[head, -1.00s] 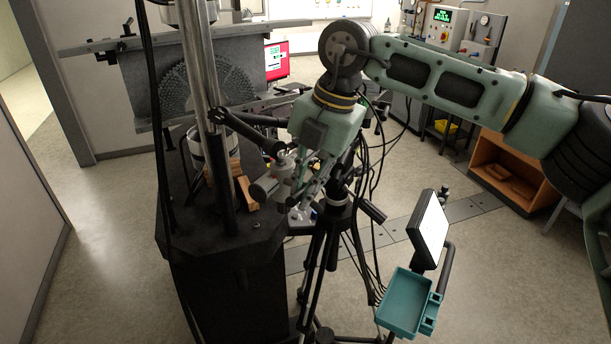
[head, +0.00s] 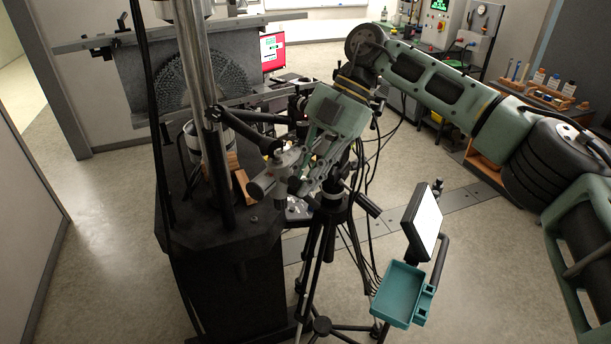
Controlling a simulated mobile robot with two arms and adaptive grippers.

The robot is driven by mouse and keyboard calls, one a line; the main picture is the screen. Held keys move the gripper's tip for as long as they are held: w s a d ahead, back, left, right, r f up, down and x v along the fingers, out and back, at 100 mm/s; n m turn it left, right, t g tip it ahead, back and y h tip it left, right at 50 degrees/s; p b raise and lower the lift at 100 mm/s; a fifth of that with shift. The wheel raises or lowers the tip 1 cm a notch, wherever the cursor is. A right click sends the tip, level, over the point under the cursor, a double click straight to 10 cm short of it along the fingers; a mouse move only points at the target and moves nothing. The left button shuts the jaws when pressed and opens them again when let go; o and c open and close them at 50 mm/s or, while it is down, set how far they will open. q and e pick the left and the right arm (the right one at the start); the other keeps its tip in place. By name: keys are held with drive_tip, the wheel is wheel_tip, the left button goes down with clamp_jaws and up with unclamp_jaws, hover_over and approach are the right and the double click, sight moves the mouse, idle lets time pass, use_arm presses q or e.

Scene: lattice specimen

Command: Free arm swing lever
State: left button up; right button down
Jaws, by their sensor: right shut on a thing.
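A jointed black swing arm (head: 243,127) reaches out from the steel column of the test frame (head: 198,75). At its end sits a light grey fitting with a stubby cylindrical lever (head: 262,187). My right gripper (head: 298,181) comes down from the upper right and is shut on this grey lever piece. The fingertips overlap the fitting, so the exact contact is partly hidden. My left gripper does not show.
A black tripod (head: 322,255) with hanging cables stands close below the gripper. A teal tray (head: 402,293) and a tilted screen (head: 422,218) are to its right. Wooden blocks (head: 240,180) lie on the black machine base (head: 225,240). Open floor lies at left and right.

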drive_tip(key=shift+r, duration=0.1)
drive_tip(key=c, duration=1.6)
unclamp_jaws()
drive_tip(key=shift+a, duration=0.1)
drive_tip(key=shift+c, duration=0.2)
drive_tip(key=shift+v, duration=3)
drive_tip(key=v, duration=0.7)
drive_tip(key=shift+d, duration=0.3)
